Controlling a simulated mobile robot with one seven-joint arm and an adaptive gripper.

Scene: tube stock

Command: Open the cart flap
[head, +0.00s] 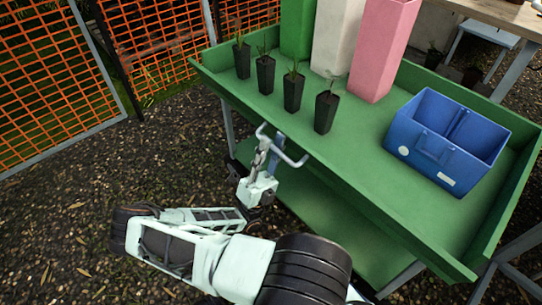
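The green cart (372,172) stands in front of me in the head view, its tray raised above a lower shelf (318,212). A narrow green strip (375,212) runs along its near long edge. I cannot tell from this view whether it is the flap or how far it is folded. My gripper (282,146) is at the middle left of this near edge, close to it. Pale curved parts show at its end, but I cannot clearly separate fingers from a handle there. Contact with the cart is unclear.
Several dark pots with seedlings (294,92) line the tray's left part. Green, white and pink (383,50) tall containers stand at the back. A blue crate (430,145) sits at the right. Orange mesh fencing (50,75) is at the left. Ground left of the cart is clear.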

